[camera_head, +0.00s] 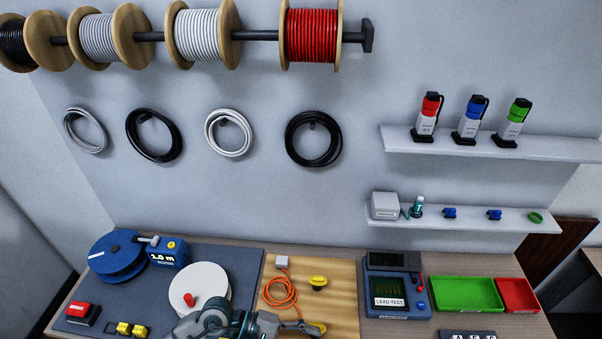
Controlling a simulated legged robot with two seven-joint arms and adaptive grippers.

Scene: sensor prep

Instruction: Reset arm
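My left arm comes in at the bottom edge, left of centre, in front of the white reel. Its gripper (299,328) points right, low over the wooden board (342,292). A small yellow piece (318,327) shows at its tip; I cannot tell whether the fingers hold it or are merely beside it. The finger gap is too small and partly cut off to read. My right gripper is not in view.
An orange cable (281,292) and yellow knob (318,282) lie near the gripper. The white reel (199,287) stands left; the lead tester (396,285), green tray (465,293) and red tray (517,294) stand right. Shelves and wall spools are above.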

